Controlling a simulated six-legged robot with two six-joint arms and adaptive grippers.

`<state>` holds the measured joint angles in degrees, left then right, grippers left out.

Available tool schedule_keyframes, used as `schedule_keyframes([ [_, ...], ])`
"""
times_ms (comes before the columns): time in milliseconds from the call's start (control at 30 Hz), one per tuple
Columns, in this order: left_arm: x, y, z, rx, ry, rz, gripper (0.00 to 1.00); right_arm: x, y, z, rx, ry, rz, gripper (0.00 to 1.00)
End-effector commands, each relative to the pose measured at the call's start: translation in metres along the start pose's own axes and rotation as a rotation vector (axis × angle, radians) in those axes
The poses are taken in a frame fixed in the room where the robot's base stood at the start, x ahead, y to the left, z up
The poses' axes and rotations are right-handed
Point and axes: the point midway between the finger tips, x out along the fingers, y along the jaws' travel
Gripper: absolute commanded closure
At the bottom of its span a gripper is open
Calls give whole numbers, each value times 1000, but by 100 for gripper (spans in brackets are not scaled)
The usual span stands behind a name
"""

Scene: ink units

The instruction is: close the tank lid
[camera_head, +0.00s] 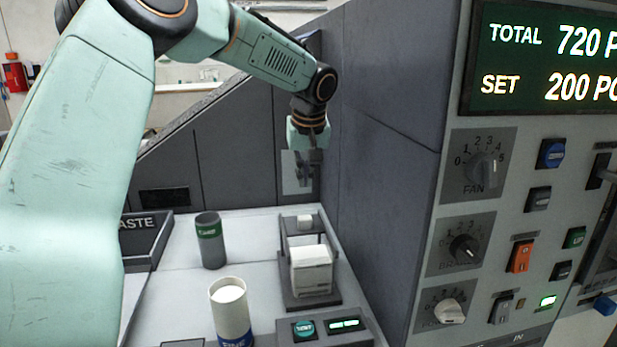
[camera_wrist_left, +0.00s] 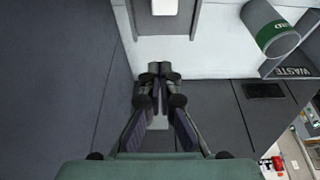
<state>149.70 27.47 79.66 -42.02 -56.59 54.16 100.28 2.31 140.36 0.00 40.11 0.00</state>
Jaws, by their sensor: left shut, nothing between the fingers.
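My left gripper (camera_head: 303,178) hangs from the arm that comes in from the left, fingers pointing down in front of the grey back panel (camera_head: 235,150). In the left wrist view its fingers (camera_wrist_left: 159,72) are shut together and hold nothing. A light grey plate (camera_head: 289,180) shows behind the gripper on the back panel; the gripper partly hides it. A dark upright piece (camera_head: 313,42) stands behind my arm near the top of the grey housing. I cannot tell for sure which part is the tank lid. My right gripper is not in view.
Below the gripper, a dark stand (camera_head: 284,285) holds a white block (camera_head: 312,272). A green-banded grey cylinder (camera_head: 209,243), a white cylinder (camera_head: 231,312) and a waste bin (camera_head: 148,222) stand left. The tall housing wall (camera_head: 385,190) is close on the right.

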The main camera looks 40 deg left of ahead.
Motion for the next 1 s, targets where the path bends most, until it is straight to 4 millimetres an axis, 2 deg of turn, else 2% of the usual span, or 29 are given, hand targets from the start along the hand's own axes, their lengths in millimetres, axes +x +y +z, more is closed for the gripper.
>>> schedule_keyframes([
  [100, 25, -1, 1, -1, -3, -2, 100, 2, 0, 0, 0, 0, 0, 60],
  [400, 75, 1, 0, 1, -3, -1, 100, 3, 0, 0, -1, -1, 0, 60],
  [700, 63, 3, 26, 4, -2, 3, 100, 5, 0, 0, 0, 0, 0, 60],
  [1000, 60, 3, 36, 2, -1, 3, 100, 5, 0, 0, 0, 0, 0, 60],
])
